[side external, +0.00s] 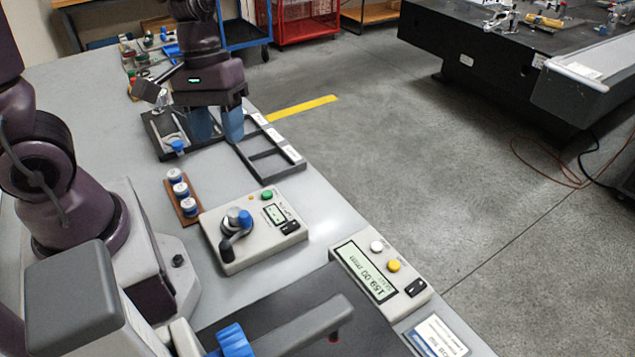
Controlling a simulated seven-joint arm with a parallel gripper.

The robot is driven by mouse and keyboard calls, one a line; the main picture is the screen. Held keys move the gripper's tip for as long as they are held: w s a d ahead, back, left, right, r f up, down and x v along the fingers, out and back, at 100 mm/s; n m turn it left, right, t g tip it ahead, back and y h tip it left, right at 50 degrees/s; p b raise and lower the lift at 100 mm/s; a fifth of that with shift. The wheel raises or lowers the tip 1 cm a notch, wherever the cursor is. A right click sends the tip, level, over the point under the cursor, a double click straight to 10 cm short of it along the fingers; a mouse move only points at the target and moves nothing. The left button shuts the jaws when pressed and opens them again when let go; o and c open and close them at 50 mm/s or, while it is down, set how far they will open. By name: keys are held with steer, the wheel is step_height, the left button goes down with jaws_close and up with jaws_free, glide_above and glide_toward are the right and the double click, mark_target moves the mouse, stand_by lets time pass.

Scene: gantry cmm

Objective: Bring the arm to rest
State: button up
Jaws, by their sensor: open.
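My gripper (217,122) hangs from the dark purple arm at the upper left of the side external view. Its two blue fingers point down and stand apart, with nothing visible between them. It is over the far part of the grey table (325,222), above or close to a black tray (167,148) and a black slotted frame (262,172). The fingers hide part of both, and I cannot tell how high the fingertips are above them.
A brown rack (188,218) holds small white-and-blue pieces. A control box with a crank (240,228) and a display box reading 159.00 mm (375,275) stand nearer. Several small tools lie at the far left. The table's right edge drops to open floor (430,180).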

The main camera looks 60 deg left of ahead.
step_height(320, 180, up, 12)
steer(key=s+d+m+t+y, duration=0.2)
steer(key=d+m+t, duration=0.1)
steer(key=m+t, duration=0.3)
steer(key=shift+s+r+m+y, duration=0.2)
steer(key=shift+s+m+y, duration=0.15)
steer(key=shift+m, duration=0.65)
steer(key=shift+c, duration=0.5)
